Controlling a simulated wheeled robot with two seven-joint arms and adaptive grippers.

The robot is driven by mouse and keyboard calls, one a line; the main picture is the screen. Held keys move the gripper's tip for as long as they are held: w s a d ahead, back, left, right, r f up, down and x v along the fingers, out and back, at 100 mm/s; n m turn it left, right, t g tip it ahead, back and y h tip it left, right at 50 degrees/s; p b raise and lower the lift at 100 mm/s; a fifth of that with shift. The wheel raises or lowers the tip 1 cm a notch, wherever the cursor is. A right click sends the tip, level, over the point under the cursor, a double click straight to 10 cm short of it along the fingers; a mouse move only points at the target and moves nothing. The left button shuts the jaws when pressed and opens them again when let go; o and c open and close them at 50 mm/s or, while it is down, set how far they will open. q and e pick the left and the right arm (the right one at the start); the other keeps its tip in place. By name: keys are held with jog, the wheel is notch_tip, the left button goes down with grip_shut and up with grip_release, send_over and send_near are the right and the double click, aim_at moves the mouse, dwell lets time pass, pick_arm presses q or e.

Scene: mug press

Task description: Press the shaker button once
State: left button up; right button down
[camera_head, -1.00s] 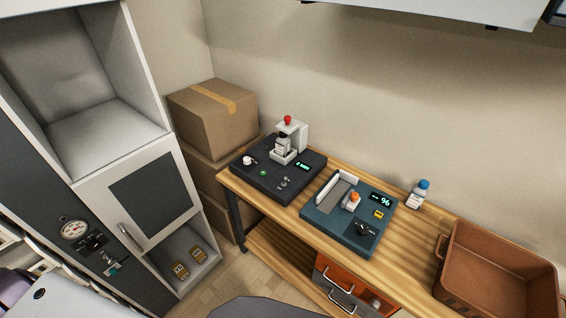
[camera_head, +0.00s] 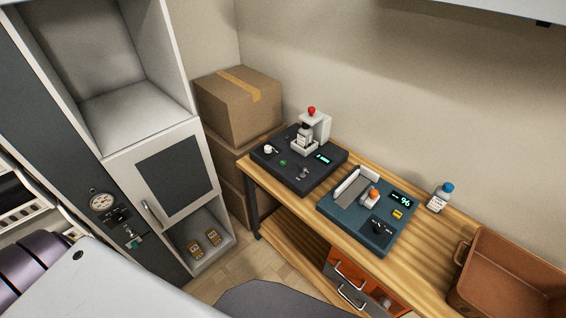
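A black machine (camera_head: 300,176) stands at the left end of the wooden table. I cannot tell which control is the shaker button. Neither gripper is in view.
A blue-capped bottle (camera_head: 440,197) and a brown bin (camera_head: 513,262) stand on the wooden table (camera_head: 305,216) to the right. Cardboard boxes (camera_head: 238,108) are stacked left of the table. A grey-white cabinet (camera_head: 165,181) with gauge and handle stands further left.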

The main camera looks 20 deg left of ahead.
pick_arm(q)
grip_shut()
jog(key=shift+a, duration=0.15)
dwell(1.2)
